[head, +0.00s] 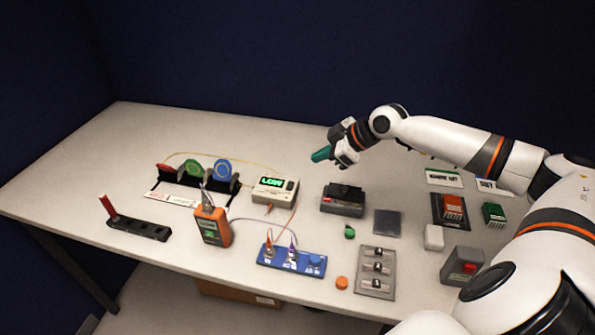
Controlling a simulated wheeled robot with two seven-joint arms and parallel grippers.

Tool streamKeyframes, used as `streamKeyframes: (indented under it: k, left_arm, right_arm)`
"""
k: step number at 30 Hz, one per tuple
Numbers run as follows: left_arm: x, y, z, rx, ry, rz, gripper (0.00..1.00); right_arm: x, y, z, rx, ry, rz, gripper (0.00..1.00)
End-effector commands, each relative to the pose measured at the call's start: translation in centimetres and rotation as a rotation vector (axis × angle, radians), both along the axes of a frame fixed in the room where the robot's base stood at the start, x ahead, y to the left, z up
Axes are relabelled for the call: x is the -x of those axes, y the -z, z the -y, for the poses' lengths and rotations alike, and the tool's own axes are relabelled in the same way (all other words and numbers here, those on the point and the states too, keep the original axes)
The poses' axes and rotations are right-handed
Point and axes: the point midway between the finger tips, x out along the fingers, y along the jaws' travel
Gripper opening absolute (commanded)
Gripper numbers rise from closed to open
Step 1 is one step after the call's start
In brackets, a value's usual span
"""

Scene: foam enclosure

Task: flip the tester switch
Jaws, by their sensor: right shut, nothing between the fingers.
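A white box with a green display reading "LOW" (275,184) stands mid-table, with a small orange part at its front. An orange handheld meter (212,228) stands to its left, nearer the front edge. A grey panel (375,285) with several small switches lies near the front edge. Which of these is the tester is not labelled legibly. My right gripper (322,154) has teal fingertips and is shut and empty. It is in the air above the table, up and right of the display box, touching nothing. My left gripper is out of view.
A dark grey box (343,200) stands below my right gripper. A blue board (290,258) has wires to the display box and meter. A black rack (197,187) holds red, green and blue discs. A grey box with a red button (463,267) is at right. The table's back left is clear.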

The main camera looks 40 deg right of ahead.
Motion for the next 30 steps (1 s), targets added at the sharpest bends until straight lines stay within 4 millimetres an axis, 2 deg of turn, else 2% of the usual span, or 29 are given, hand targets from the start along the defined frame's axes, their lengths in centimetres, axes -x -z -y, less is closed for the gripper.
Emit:
streamKeyframes:
  k: [7, 11, 15, 18, 22, 30]
  left_arm:
    - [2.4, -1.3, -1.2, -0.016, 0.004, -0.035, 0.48]
    - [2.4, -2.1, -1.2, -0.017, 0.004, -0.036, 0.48]
    - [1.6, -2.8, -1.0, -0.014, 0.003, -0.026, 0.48]
    - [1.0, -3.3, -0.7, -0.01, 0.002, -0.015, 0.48]
    - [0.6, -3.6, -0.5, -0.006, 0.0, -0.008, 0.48]
    - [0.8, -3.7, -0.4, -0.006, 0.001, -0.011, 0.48]
  right_arm:
    - [-2.5, 2.4, -1.6, -0.007, -0.001, -0.001, 0.0]
    - [-4.2, 4.2, -2.6, -0.006, -0.002, 0.0, 0.0]
    - [-5.9, 6.2, -3.6, -0.005, -0.001, 0.0, 0.0]
    - [-6.0, 8.0, -3.2, -0.001, 0.001, -0.004, 0.0]
    - [-6.2, 9.4, -3.0, -0.002, 0.0, -0.003, 0.0]
    - [-6.2, 10.4, -2.8, 0.0, -0.001, -0.001, 0.0]
